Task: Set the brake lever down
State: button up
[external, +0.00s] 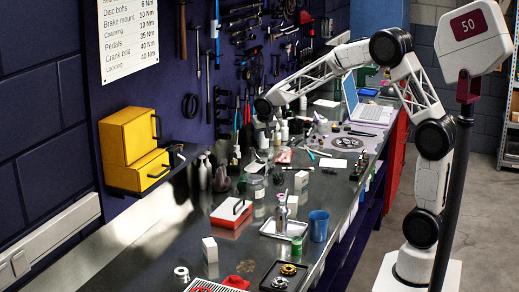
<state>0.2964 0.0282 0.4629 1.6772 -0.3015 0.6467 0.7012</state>
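My gripper (266,122) hangs at the end of my arm over the far-left part of the dark bench, near several small bottles. It is small and dark in this view, and I cannot tell whether its fingers are open or shut or hold anything. I cannot pick out the brake lever with certainty. A short black bar (239,207) shows on the white top of a red-sided box (231,216) at mid-bench; whether it is a lever or a handle is unclear. The bench (150,262) runs from the front left to the back right.
A white-rimmed tray (268,233) with a bottle, a blue cup (318,226), a black tray (271,281) with gold parts and white blocks (210,250) stand nearer. A laptop (362,104) is at the far end. Yellow cases (130,150) sit on a wall shelf. The front-left bench is clear.

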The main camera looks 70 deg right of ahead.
jog(key=shift+r, duration=0.2)
dwell(0.6)
jog(key=s+a+r+n, duration=0.1)
jog(key=s+a+r, duration=0.2)
jog(key=s+a, duration=0.3)
jog(key=s+a+r+n+y, duration=0.1)
jog(key=s+a+r+n, duration=0.2)
jog(key=s, duration=0.4)
jog(key=s+a+r, duration=0.4)
jog(key=s+a, duration=0.2)
jog(key=s, duration=0.1)
jog(key=s+a+f+n, duration=0.1)
jog(key=s+a, duration=0.2)
jog(key=s, duration=0.6)
jog(key=s+a+n+y, duration=0.1)
jog(key=s+a, duration=0.3)
jog(key=s, duration=0.5)
jog(key=s+a+f+n+y, duration=0.1)
jog(key=s+a, duration=0.3)
jog(key=s, duration=0.5)
jog(key=shift+s+a+f+n+g, duration=0.25)
jog(key=shift+f+n+g, duration=0.1)
jog(key=shift+n, duration=0.55)
